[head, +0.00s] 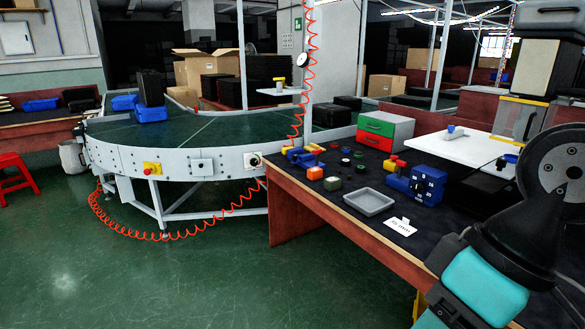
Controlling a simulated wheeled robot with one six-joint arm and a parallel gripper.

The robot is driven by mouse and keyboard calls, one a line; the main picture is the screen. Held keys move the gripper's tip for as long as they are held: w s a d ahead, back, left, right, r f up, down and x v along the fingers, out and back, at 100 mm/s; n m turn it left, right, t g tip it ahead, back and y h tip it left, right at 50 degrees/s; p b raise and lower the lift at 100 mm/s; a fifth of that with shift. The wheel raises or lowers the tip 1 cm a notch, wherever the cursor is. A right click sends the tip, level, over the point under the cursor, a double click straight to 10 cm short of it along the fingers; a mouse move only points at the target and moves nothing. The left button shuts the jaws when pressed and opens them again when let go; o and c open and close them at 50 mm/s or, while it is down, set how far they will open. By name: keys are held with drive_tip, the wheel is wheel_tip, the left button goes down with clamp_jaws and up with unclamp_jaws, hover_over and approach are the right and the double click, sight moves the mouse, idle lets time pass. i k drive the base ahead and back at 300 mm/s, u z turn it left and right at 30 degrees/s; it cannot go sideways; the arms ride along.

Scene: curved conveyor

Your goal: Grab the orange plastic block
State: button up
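The orange plastic block (315,173) sits on the dark top of the workbench (345,205), near its left edge. It is small, with an orange upper part. Several other small coloured pieces stand close around it, and a dark green block (332,184) is just to its front right. Part of my arm, black and teal, fills the lower right corner, well to the right of the block. My gripper is not in view.
A grey tray (369,202) and a white label card (400,226) lie in front of the block. A blue box with dials (427,184) and a red-green drawer unit (385,132) stand right and behind.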

sight(316, 173)
drive_tip(key=u, duration=0.2)
drive_tip(key=i, duration=1.3)
drive_tip(key=u, duration=0.75)
drive_tip(key=i, duration=1.05)
drive_tip(key=z, duration=0.5)
drive_tip(key=i, duration=1.1)
drive_tip(key=z, duration=0.65)
